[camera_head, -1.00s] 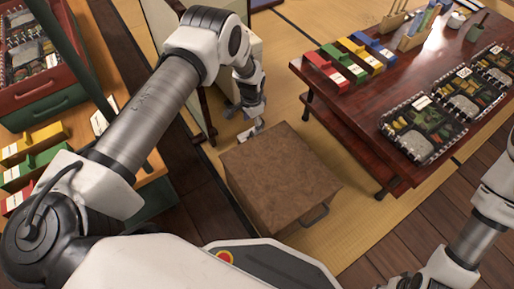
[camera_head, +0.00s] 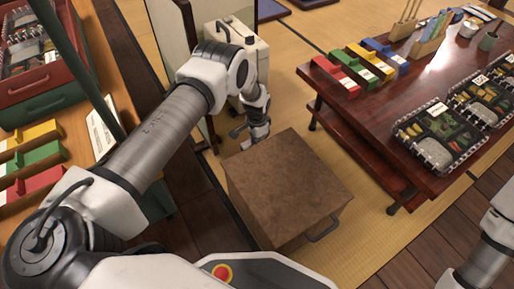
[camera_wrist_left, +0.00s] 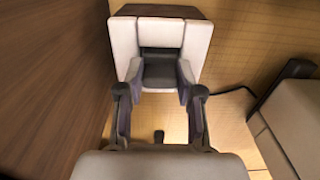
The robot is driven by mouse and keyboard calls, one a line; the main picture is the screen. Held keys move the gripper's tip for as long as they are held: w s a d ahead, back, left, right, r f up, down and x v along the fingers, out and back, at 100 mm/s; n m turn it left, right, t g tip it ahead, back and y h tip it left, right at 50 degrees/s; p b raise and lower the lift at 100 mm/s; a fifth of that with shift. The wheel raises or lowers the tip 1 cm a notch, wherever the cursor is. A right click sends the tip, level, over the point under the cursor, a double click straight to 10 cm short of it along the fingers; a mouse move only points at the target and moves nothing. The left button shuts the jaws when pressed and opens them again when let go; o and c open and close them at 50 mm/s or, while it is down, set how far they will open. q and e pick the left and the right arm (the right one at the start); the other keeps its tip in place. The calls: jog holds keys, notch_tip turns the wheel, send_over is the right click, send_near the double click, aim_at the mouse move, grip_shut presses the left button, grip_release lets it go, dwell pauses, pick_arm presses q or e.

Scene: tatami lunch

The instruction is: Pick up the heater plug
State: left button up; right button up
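My left arm reaches over the far side of the brown box, and its gripper (camera_head: 248,132) is low beside the beige heater (camera_head: 250,62). In the left wrist view, my left gripper (camera_wrist_left: 160,88) has its two dark fingers apart. A pale block with a dark centre (camera_wrist_left: 160,70) sits between and beyond the fingers; I cannot tell whether it is the plug or whether it is gripped. A thin dark cord (camera_wrist_left: 232,92) runs from behind the right finger towards the heater (camera_wrist_left: 290,120). My right gripper is out of view.
The brown box (camera_head: 285,185) stands just in front of the gripper. A low dark-red table (camera_head: 365,125) with lunch trays is at the right. A wooden counter (camera_head: 75,150) with coloured holders runs along the left. Tatami (camera_head: 385,240) is open between box and table.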

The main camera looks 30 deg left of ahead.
pick_arm(q)
grip_shut()
